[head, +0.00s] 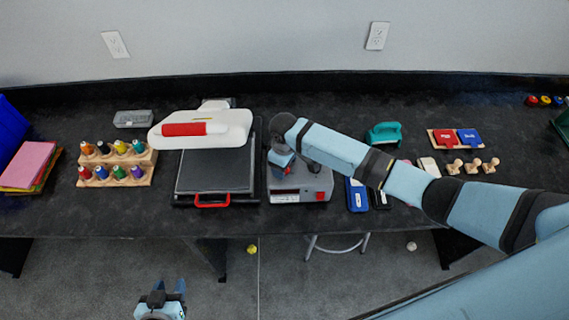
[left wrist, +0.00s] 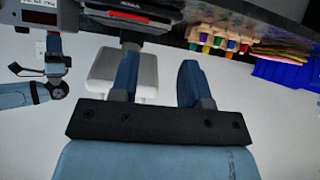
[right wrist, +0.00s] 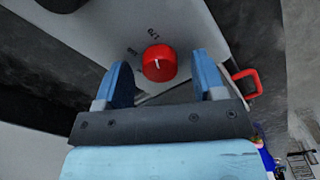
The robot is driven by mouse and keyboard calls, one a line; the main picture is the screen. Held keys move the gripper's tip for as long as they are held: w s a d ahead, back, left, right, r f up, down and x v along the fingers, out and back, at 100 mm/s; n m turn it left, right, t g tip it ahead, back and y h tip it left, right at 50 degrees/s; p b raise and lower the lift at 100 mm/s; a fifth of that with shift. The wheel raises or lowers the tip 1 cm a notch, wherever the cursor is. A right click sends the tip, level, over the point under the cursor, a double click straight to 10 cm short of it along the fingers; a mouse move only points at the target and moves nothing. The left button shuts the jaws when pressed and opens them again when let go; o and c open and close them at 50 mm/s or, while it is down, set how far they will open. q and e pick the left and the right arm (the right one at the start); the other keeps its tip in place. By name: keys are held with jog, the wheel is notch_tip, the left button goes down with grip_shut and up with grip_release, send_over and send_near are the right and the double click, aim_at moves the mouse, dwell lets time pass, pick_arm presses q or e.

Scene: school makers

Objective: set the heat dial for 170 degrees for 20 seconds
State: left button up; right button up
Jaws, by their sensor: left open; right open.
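The heat press (head: 215,170) has a white top with a red handle (head: 185,129) and a grey control box (head: 315,184) on its right. In the right wrist view the red heat dial (right wrist: 159,63) with a white pointer line sits on the grey panel (right wrist: 195,25). A label that looks like 170 is beside it; another mark is hard to read. My right gripper (right wrist: 161,75) is open, its fingers on either side of the dial; contact cannot be told. In the head view the arm hides the dial. My left gripper (head: 167,287) is open and empty, below the table's front edge.
A rack of coloured bottles (head: 117,163) and coloured sheets (head: 30,165) lie left of the press. A blue pad (head: 357,195), a teal tool (head: 384,134) and wooden stamps (head: 472,167) are to the right. A stool (head: 337,245) stands under the table.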

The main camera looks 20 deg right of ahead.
notch_tip(320, 180, up, 14)
jog(key=b, duration=0.1)
jog(key=shift+f+b, duration=0.2)
jog(key=shift+b, duration=0.15)
jog(key=s+a+f, duration=0.1)
jog(key=f, duration=0.1)
jog(key=s+a+f+t+y, duration=0.1)
jog(key=f, duration=0.1)
jog(key=s+a+f+y, duration=0.1)
jog(key=s+f, duration=0.1)
jog(key=f, duration=0.1)
jog(key=shift+a+m+t, duration=0.15)
jog(key=shift+m+t, duration=0.15)
jog(key=shift+m, duration=0.1)
jog(key=s+a+f+m+t+y, duration=0.1)
jog(key=s+f+m+t+y, duration=0.15)
jog(key=s+f, duration=0.35)
jog(key=s+d+f+m+t, duration=0.1)
jog(key=s+d+t, duration=0.2)
jog(key=s, duration=0.4)
jog(key=s+d+f+m+t+h, duration=0.1)
jog(key=s+d+t, duration=0.3)
jog(key=s, duration=0.4)
jog(key=shift+d+f, duration=0.15)
jog(key=shift+d, duration=0.4)
